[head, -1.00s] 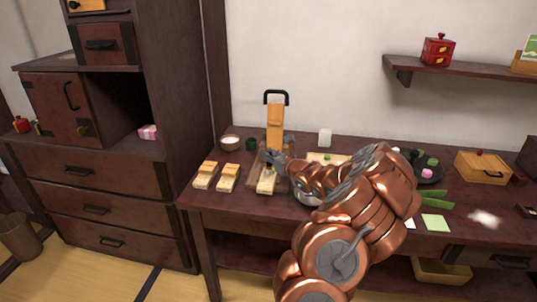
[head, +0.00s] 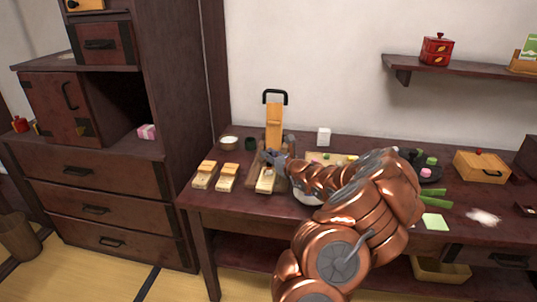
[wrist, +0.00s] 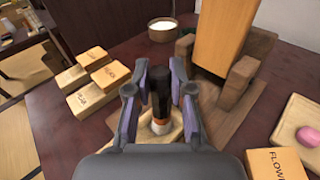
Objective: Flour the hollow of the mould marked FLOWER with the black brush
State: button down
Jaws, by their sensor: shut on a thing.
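My gripper (wrist: 160,92) is shut on the black brush (wrist: 159,85), which it holds upright with the bristle end down. In the head view my gripper (head: 270,158) is at the left part of the table. The brush's pale tip is over or in an open light-wood mould (wrist: 172,134); my gripper hides most of the hollow, so I cannot tell if it touches. In the head view this mould (head: 265,185) lies at the table's front edge. A wooden block marked FLOWER (wrist: 275,165) lies to its right in the wrist view, partly cut off.
Two other marked moulds (wrist: 90,97) stand to the left, with their top blocks on. A bowl of white powder (wrist: 162,29) stands behind. A tall wooden press (wrist: 233,35) with a black handle rises close behind my gripper. A pink sweet (wrist: 300,110) is at right.

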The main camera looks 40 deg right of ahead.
jog(key=shift+w+a, duration=0.25)
jog(key=shift+w, duration=0.1)
jog(key=shift+d, duration=0.3)
dwell(0.4)
jog(key=shift+s+a, duration=0.3)
jog(key=shift+a, duration=0.05)
jog(key=shift+w+d+f, duration=0.1)
jog(key=shift+d, duration=0.05)
dwell(0.6)
jog(key=shift+p, duration=0.35)
jog(key=shift+r+p, duration=2.4)
jog(key=shift+r, duration=1.6)
